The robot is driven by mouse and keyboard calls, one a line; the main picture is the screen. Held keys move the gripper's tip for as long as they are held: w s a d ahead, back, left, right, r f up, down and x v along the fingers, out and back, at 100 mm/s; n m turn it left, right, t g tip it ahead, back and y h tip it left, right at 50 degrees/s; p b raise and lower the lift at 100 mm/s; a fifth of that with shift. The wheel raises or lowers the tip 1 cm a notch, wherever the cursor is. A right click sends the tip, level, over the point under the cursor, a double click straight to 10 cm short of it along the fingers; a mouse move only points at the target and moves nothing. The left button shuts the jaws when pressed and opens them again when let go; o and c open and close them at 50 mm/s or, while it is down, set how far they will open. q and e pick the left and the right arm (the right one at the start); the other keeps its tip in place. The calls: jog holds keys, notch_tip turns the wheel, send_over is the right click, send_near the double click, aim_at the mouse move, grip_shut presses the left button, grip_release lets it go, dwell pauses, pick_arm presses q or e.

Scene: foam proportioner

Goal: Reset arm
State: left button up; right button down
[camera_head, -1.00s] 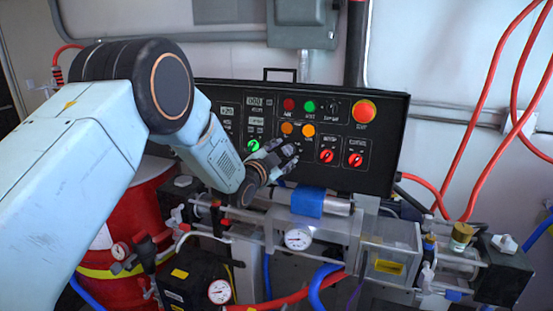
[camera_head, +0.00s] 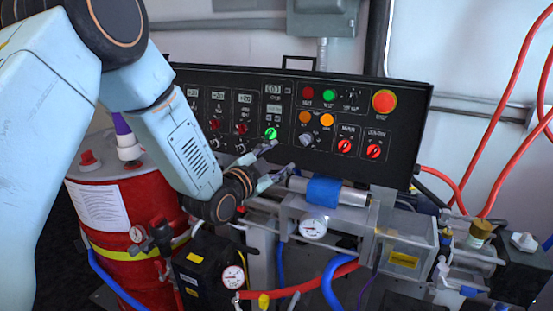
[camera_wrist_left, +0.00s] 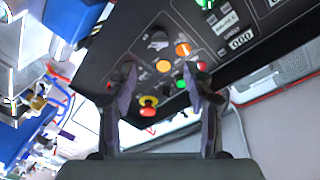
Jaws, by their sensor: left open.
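My left gripper (camera_head: 277,160) is in front of the lower middle of the black control panel (camera_head: 215,82), just above the metal pump assembly. Its two fingers are spread apart with nothing between them. In the left wrist view the open fingers (camera_wrist_left: 163,88) frame part of the panel, tilted in the picture, with a red emergency button (camera_wrist_left: 148,101) and orange lights seen between them. In the head view the panel's emergency button (camera_head: 384,101), green lit knob (camera_head: 270,133) and red knobs (camera_head: 344,146) show clear of the fingers. My right gripper is not in view.
A red drum (camera_head: 120,205) stands at left. Red hoses (camera_head: 510,120) hang at right. Blue and red hoses run along the bottom.

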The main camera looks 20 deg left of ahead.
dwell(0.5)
pick_arm(q)
jog(key=s+f+n+g+y+b, duration=0.1)
jog(key=s+f+n+g, duration=0.2)
jog(key=s+f, duration=0.45)
jog(key=s+f+n+g+b, duration=0.1)
jog(key=s+f+n+g, duration=0.25)
jog(key=f, duration=0.65)
jog(key=s+f+n+g+y+b, duration=0.1)
jog(key=s+f+n+g, duration=0.15)
jog(key=s+f, duration=0.45)
jog(key=s+f+n+g+b, duration=0.1)
jog(key=s+f+g+b, duration=0.2)
jog(key=s+f, duration=0.6)
jog(key=s+d+f+n+g+b, duration=0.1)
jog(key=s+f+g+b, duration=0.2)
jog(key=s+f, duration=0.7)
jog(key=s+g, duration=0.2)
jog(key=s, duration=0.6)
jog(key=shift+s+d+f+y+b, duration=0.2)
jog(key=shift+d+y+b, duration=0.1)
jog(key=shift+y+b, duration=0.1)
